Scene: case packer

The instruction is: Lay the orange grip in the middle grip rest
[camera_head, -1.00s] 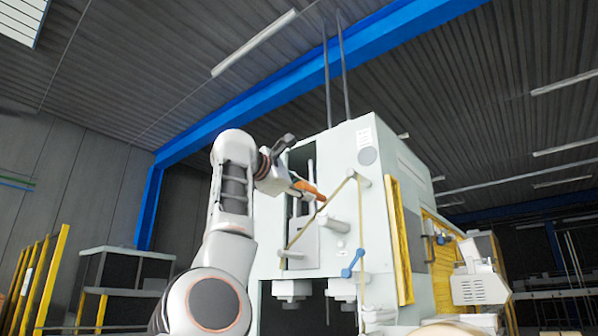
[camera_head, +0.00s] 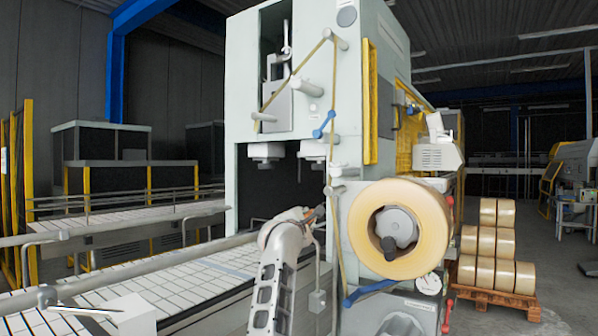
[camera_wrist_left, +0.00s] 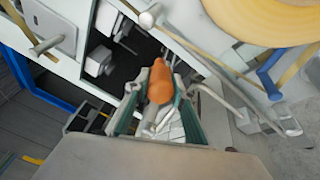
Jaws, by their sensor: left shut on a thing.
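The orange grip (camera_wrist_left: 160,82) is a rounded orange piece held between the fingers of my left gripper (camera_wrist_left: 157,103) in the left wrist view. In the head view my left gripper (camera_head: 313,214) is small and dark, in front of the machine's lower opening and left of the big tape roll. The orange grip hardly shows there. I cannot pick out the middle grip rest in either view. My right gripper is not in view.
The pale case packer (camera_head: 237,100) stands ahead. Its large tape roll (camera_head: 400,228) and blue lever (camera_head: 368,292) are right of my left arm. A tiled conveyor (camera_head: 140,285) with rails runs at left. Tape rolls (camera_head: 497,245) sit on a pallet at right.

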